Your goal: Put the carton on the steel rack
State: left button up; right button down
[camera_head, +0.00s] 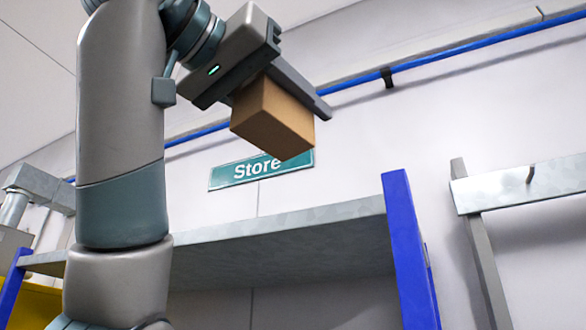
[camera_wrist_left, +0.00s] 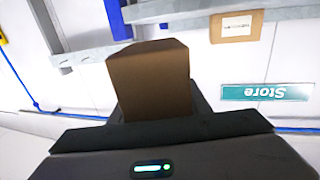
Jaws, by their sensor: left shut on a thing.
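A plain brown carton (camera_head: 272,118) is held tilted in my left gripper (camera_head: 283,98), high in the head view, in front of the wall. The gripper is shut on it. The carton also shows in the left wrist view (camera_wrist_left: 150,75), standing out past the gripper body. The steel rack (camera_head: 290,240), with a grey metal shelf and blue posts, is below the carton in the head view, seen from underneath. The carton is apart from the rack. The shelf's top surface is hidden. My right gripper is in neither view.
A green "Store" sign (camera_head: 262,170) is on the wall behind the carton. A blue pipe (camera_head: 460,54) runs along the wall. Another grey metal frame (camera_head: 520,185) stands at the right. A brown item with a white label (camera_wrist_left: 235,27) shows in the wrist view.

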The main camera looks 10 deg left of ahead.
pick_arm(q)
jog(key=shift+w+d, duration=0.1)
jog(key=shift+w, duration=0.15)
